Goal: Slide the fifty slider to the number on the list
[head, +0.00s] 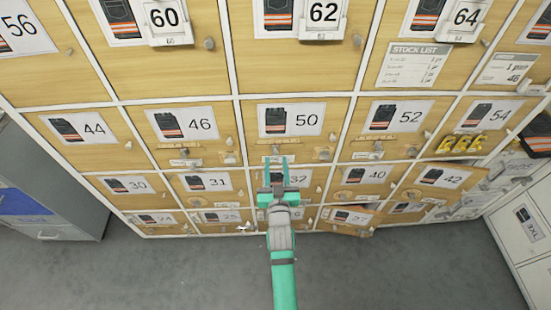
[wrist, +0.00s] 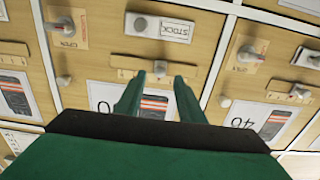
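The door marked 50 (head: 305,119) is in the middle of the cabinet. Below its label is a wooden slider strip (head: 287,148), which also shows in the wrist view (wrist: 128,63), where the door appears upside down. The slider knob (wrist: 160,67) stands near the strip's middle. My gripper (head: 277,160) is open and empty, with its fingertips in front of this door. In the wrist view the tips (wrist: 160,79) appear on either side of the knob; contact cannot be told. The stock list (head: 412,66) hangs on the door marked 64; its small lines are too blurred to read.
Similar doors with labels, knobs and sliders surround this one. A white STOCK tag (wrist: 177,30) and a round knob sit close to the slider. The door marked 42 (head: 440,182) looks ajar. A grey cabinet (head: 60,190) stands left; clear floor (head: 180,270) lies below.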

